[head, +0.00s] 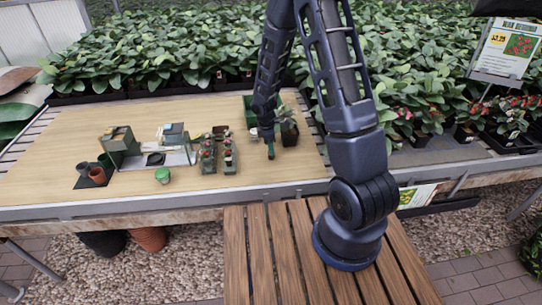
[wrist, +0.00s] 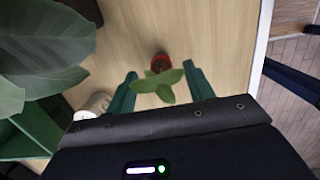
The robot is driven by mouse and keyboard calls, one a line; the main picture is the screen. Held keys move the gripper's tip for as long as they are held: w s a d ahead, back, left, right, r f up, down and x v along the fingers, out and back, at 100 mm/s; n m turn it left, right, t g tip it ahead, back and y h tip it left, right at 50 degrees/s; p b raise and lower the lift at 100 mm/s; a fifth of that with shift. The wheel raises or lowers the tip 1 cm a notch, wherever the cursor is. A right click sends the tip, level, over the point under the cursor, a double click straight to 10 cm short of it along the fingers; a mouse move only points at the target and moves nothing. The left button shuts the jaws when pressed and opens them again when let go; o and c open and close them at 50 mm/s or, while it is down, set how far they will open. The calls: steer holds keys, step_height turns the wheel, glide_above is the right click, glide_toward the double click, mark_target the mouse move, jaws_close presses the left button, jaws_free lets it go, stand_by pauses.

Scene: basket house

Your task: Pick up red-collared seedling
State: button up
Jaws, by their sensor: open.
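The red-collared seedling (wrist: 160,82) shows in the wrist view as a few green leaves over a small dark base with a red collar (wrist: 160,60). It stands on the wooden tabletop. My gripper (wrist: 161,76) is open, with one green finger on each side of the leaves. The fingers look apart from the seedling, and the collar lies a little beyond the fingertips in the picture. In the head view my gripper (head: 270,150) points down over the right part of the table. I cannot make out the seedling there.
A potted leafy plant (head: 288,128) stands close to my gripper; its large leaves (wrist: 40,50) fill the wrist view's left side. A green crate (wrist: 25,140) and a white round object (wrist: 93,103) are near. Two seedling trays (head: 207,158) (head: 229,157) stand left. The front tabletop is clear.

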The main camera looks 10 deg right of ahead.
steer(key=shift+d+f, duration=0.15)
steer(key=shift+f, duration=1.9)
steer(key=shift+c, duration=0.2)
steer(key=c, duration=1)
